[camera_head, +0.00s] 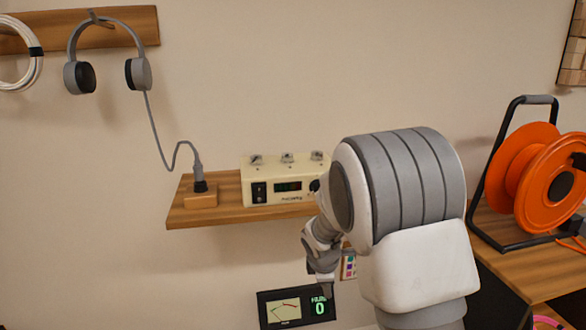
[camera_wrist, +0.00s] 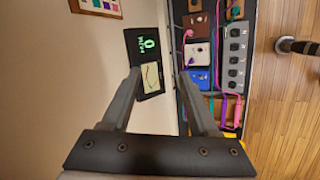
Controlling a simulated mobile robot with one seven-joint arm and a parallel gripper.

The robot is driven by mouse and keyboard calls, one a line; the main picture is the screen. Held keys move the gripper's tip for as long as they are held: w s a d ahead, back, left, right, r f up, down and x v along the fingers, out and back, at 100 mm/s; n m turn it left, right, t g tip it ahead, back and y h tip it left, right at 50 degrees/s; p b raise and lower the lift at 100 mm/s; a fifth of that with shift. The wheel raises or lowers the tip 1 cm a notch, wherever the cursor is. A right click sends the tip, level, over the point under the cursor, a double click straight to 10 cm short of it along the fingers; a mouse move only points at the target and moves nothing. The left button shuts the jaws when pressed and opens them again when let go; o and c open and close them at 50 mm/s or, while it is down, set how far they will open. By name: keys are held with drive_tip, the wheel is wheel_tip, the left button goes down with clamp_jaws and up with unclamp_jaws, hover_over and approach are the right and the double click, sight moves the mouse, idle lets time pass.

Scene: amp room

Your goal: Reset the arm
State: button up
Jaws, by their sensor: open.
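My arm reaches in from the lower right of the head view, its large white and grey links in front of the wall. My gripper (camera_head: 323,272) points downward, below the wooden shelf and just above a dark meter panel (camera_head: 297,307). In the wrist view my gripper (camera_wrist: 159,77) is open, its two grey fingers apart with nothing between them. The meter panel (camera_wrist: 152,78), with a needle dial and a green 0, shows beyond the left finger. I cannot tell how far the fingertips are from it.
A cream amp unit (camera_head: 284,186) and a small wooden block with a plug (camera_head: 200,196) sit on the shelf (camera_head: 235,212). Headphones (camera_head: 107,60) hang upper left. An orange cable reel (camera_head: 540,180) stands right. Several pedals with cables (camera_wrist: 197,52) lie below; open floor (camera_wrist: 290,100) is beside them.

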drive_tip(key=s+d+r+m, duration=0.4)
drive_tip(key=s+r+m, duration=0.25)
drive_tip(key=r, duration=0.45)
drive_tip(key=s+d+r+m+y, duration=0.1)
drive_tip(key=s+r+m, duration=0.25)
drive_tip(key=s, duration=0.45)
drive_tip(key=s+r+m, duration=0.2)
drive_tip(key=s+m, duration=0.2)
drive_tip(key=s, duration=0.5)
drive_tip(key=s+d+r+m+y, duration=0.1)
drive_tip(key=s+r+m, duration=0.2)
drive_tip(key=s, duration=0.5)
wheel_tip(320, 180, up, 21)
drive_tip(key=p, duration=2)
drive_tip(key=shift+a+t+p, duration=0.25)
drive_tip(key=shift+t+p, duration=0.05)
drive_tip(key=shift+p, duration=0.05)
drive_tip(key=shift+f, duration=0.2)
drive_tip(key=shift+c, duration=0.8)
drive_tip(key=shift+a, duration=0.1)
drive_tip(key=shift+a, duration=0.1)
